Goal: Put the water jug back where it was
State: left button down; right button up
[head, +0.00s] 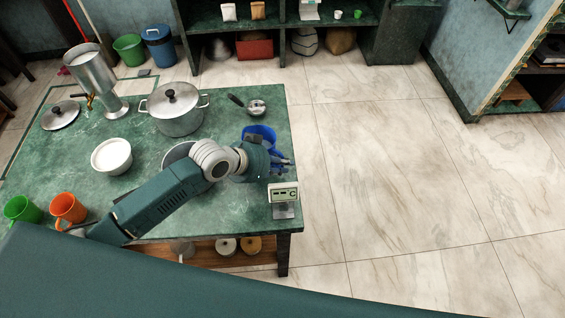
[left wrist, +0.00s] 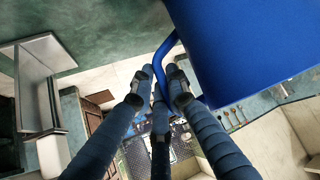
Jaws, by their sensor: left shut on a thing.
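The blue water jug (head: 259,134) is at the right edge of the green table, partly hidden behind my left gripper (head: 279,162). In the left wrist view the jug's blue body (left wrist: 250,45) fills the upper right, and its handle runs down between the fingers of my left gripper (left wrist: 159,88). The fingers are shut on the handle. I cannot tell whether the jug's base touches the table. My right gripper is not in view.
The green table (head: 135,190) holds a lidded pot (head: 180,122), a white bowl (head: 112,156), a ladle (head: 255,107) and a metal dispenser (head: 95,75). A small display device (head: 284,196) stands at the near right corner. Green (head: 22,209) and orange (head: 67,208) mugs stand at left.

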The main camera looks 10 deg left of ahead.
pick_arm(q)
jog(key=c, duration=1.8)
grip_release()
jog(key=shift+o, duration=0.4)
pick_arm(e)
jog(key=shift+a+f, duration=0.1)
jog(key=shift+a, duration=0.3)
pick_arm(q)
jog(key=shift+s+a+r, duration=0.1)
jog(key=shift+r, duration=0.1)
jog(key=b+v, duration=0.1)
jog(key=v, duration=1)
jog(key=shift+s+r, duration=0.25)
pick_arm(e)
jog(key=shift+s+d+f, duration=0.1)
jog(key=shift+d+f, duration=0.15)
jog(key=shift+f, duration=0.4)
pick_arm(q)
jog(key=shift+a, duration=0.1)
